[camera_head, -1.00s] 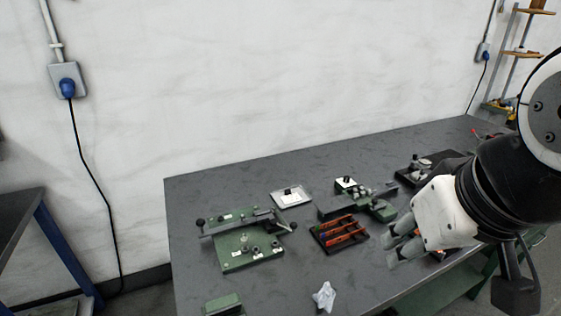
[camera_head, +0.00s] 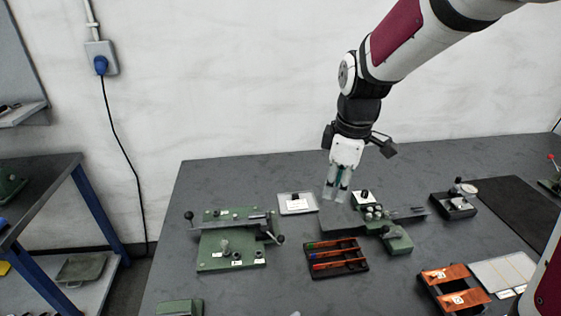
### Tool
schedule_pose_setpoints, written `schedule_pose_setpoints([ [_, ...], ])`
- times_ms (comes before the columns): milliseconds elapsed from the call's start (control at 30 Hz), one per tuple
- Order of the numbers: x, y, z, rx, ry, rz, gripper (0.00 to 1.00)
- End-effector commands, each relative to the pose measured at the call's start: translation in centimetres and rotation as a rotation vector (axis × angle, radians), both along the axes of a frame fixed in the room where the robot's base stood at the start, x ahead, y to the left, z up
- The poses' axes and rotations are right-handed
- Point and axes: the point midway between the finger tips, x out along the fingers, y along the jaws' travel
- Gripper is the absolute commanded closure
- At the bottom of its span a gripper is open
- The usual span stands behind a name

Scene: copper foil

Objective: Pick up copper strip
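Two copper-orange flat pieces, the upper one (camera_head: 446,273) and the lower one (camera_head: 464,300), lie in a dark tray (camera_head: 428,290) at the lower right. They are the most copper-coloured things in view, but I cannot tell for sure that either is the copper strip. My gripper (camera_head: 336,194) points down over the back middle of the table, far up and left of that tray. Its two pale fingers look apart, with a teal-dark area between them. I see nothing clearly held.
A green fixture with levers (camera_head: 232,242) stands at left on the grey table (camera_head: 290,290). A small plate (camera_head: 297,205), a black tray with red and orange strips (camera_head: 338,272) and a green-based device (camera_head: 397,240) stand near my gripper. A dial gauge stand (camera_head: 454,207) is at right.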

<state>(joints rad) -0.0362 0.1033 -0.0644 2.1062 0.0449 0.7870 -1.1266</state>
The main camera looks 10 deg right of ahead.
Motion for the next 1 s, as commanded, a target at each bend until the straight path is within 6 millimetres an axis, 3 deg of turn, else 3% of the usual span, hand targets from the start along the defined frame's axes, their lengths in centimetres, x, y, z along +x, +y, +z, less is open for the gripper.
schedule_pose_setpoints([
  [100,2.7,-0.2,-4.1,-0.026,0.058,0.174,0.74],
  [333,5.5,-0.5,-9.8,-0.052,0.121,0.423,0.74],
  [567,6.1,-0.6,-12.4,-0.057,0.140,0.501,0.74],
  [1000,6.1,-0.5,-19.5,-0.057,0.140,0.501,0.74],
])
